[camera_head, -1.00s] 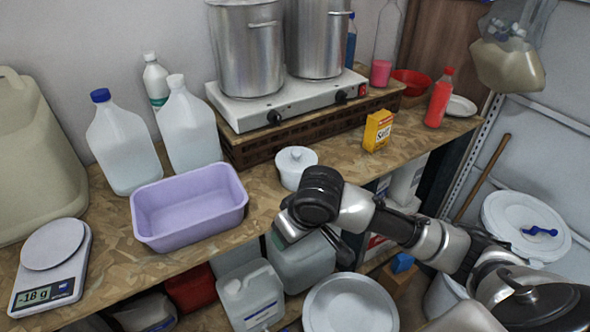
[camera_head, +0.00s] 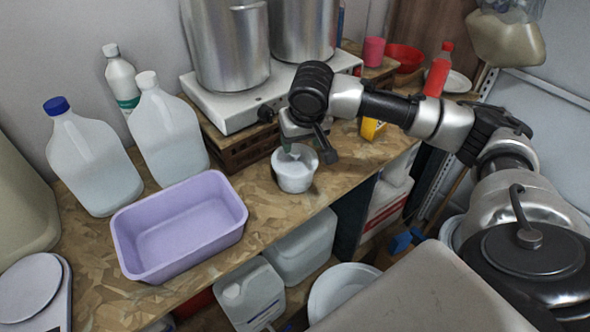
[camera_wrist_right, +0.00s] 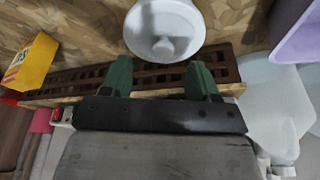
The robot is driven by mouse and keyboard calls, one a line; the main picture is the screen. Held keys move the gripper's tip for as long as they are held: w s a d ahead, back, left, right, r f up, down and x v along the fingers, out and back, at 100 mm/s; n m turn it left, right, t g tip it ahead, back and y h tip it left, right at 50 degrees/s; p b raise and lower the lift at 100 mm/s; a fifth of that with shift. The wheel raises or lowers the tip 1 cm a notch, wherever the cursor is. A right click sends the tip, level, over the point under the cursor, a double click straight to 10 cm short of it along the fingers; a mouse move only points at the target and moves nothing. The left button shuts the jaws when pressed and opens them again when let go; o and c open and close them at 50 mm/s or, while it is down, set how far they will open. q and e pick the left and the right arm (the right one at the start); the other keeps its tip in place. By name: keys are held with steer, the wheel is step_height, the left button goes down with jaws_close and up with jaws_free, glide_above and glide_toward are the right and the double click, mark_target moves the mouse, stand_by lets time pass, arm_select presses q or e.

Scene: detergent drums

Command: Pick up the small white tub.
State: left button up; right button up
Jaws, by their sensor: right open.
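The small white tub (camera_head: 294,174) with a knobbed lid stands upright on the wooden worktop, right of the lilac basin. In the right wrist view the tub (camera_wrist_right: 164,28) is at the top centre, just beyond and between my fingertips. My right gripper (camera_head: 297,150) is above the tub and hides part of its lid. In the right wrist view its green fingers (camera_wrist_right: 160,68) are spread apart with nothing between them. My left gripper is not in view.
The lilac basin (camera_head: 128,220) stands left of the tub. Behind are the hotplate (camera_head: 222,110) with two steel pots and a slatted wooden stand. A yellow box (camera_head: 371,129) stands to the right, partly behind my arm. The worktop's front edge is close to the tub.

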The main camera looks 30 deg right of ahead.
mark_target(295, 151)
steer(key=p+x, duration=0.1)
steer(key=x, duration=0.1)
steer(key=w+x, duration=0.1)
steer(key=x, duration=0.2)
steer(key=shift+a+p, duration=0.15)
steer(key=shift+p, duration=0.2)
steer(key=shift+w+f, duration=0.1)
steer(key=shift+f, duration=0.2)
steer(key=shift+c, duration=0.6)
steer(key=c, duration=0.9)
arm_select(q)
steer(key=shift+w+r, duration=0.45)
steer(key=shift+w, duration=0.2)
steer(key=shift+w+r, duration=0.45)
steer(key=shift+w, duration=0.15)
arm_select(e)
jaws_close()
